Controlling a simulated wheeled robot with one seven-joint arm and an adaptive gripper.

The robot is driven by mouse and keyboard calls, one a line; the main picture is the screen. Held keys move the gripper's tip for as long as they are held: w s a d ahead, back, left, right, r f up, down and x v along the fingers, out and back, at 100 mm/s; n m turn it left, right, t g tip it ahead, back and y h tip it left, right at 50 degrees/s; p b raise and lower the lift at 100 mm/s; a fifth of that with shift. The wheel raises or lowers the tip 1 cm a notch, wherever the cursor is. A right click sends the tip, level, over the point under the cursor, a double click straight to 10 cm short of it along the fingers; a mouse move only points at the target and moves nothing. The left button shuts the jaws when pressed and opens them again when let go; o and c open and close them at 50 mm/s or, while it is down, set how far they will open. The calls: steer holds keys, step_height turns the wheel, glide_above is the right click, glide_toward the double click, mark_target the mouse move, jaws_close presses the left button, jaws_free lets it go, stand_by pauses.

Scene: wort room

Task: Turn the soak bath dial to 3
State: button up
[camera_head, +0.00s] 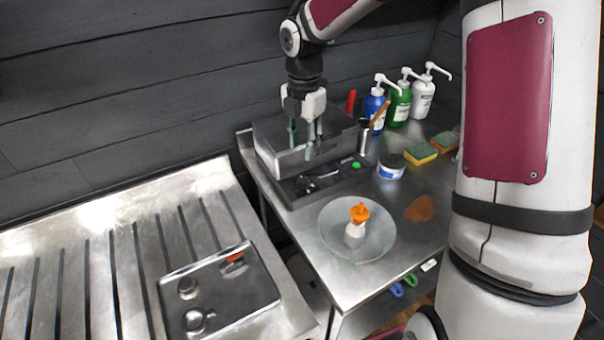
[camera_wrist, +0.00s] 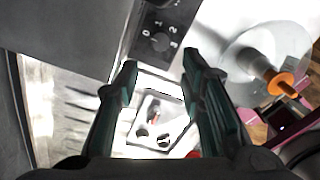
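The soak bath (camera_head: 275,150) is a grey metal box at the back left of the steel table, with a dark control panel along its front. The dark round dial (camera_head: 305,184) sits on that panel, partly lost in shadow and glare. In the wrist view the dial (camera_wrist: 160,42) shows near the top with white digits around it; which digit it points to is too small to tell. My gripper (camera_head: 301,143) points down above the bath, its green fingers apart and empty. In the wrist view the gripper (camera_wrist: 160,70) is open, with the dial beyond its fingertips, not touched.
A green light (camera_head: 356,165), a white tub (camera_head: 390,168), sponges (camera_head: 420,154) and pump bottles (camera_head: 373,105) are to the right. A slotted drainboard (camera_head: 100,225) lies left.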

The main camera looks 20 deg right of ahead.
mark_target(303, 179)
step_height(303, 179, down, 11)
steer(key=shift+f, duration=0.1)
stand_by(0.3)
jaws_close()
